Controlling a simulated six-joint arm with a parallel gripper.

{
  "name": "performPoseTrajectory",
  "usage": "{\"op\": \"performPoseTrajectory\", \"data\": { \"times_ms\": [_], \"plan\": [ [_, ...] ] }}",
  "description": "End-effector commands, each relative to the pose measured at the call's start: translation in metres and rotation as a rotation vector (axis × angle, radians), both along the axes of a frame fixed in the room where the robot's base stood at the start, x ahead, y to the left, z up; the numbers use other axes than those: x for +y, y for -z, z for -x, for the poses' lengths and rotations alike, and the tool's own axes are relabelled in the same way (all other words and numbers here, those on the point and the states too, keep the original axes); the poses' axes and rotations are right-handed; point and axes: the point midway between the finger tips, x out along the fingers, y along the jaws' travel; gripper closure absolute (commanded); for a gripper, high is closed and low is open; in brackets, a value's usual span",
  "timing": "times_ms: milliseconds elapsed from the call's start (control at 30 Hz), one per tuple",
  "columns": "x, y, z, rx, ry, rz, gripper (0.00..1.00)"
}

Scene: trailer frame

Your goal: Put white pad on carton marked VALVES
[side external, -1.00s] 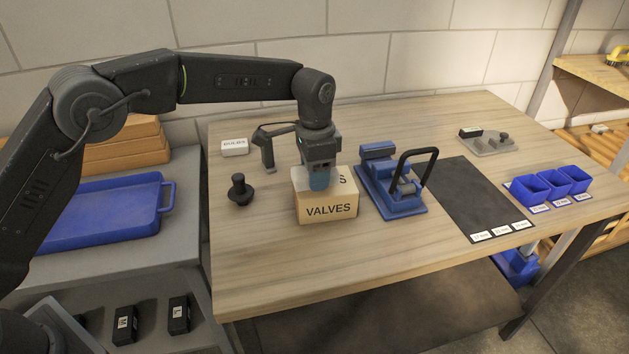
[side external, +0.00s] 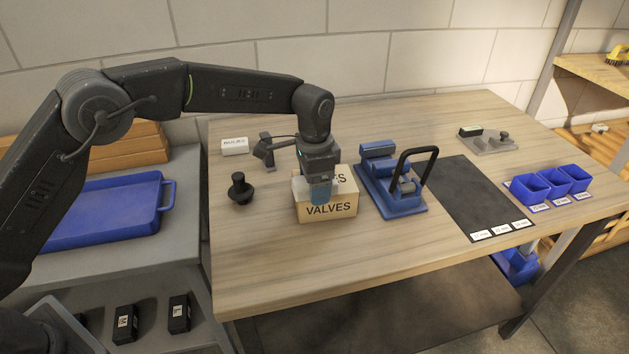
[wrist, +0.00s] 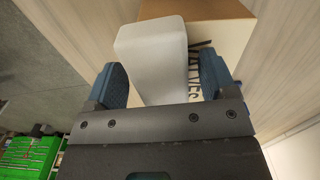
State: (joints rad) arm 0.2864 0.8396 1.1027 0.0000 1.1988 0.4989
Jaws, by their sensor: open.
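The tan carton marked VALVES (side external: 328,211) stands upright on the wooden bench; it also shows in the wrist view (wrist: 236,30). My gripper (side external: 320,193) points down over the carton's top in the side view. In the wrist view its two blue fingertips (wrist: 165,84) are apart. The white pad (wrist: 152,62) lies between and beyond them, overlapping the carton in the picture, with a gap beside the right finger. Whether the pad touches the carton is unclear.
A blue clamp fixture (side external: 398,190) with a black handle stands close right of the carton. A black knob (side external: 240,188) and a white labelled block (side external: 235,146) are to the left. A dark mat (side external: 465,195) and blue bins (side external: 552,183) lie farther right. The front bench is clear.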

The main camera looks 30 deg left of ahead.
Motion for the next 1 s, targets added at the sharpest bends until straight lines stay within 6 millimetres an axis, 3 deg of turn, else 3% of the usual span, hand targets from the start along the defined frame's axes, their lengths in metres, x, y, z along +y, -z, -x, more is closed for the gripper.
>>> {"op": "performPoseTrajectory", "data": {
  "times_ms": [267,700,1000],
  "plan": [
    [0.0,-0.019,-0.001,-0.004,0.0,0.001,0.22],
    [0.0,-0.105,0.0,-0.004,0.0,0.001,0.22],
    [0.0,-0.124,0.0,0.0,0.0,0.0,0.22]
  ]
}}
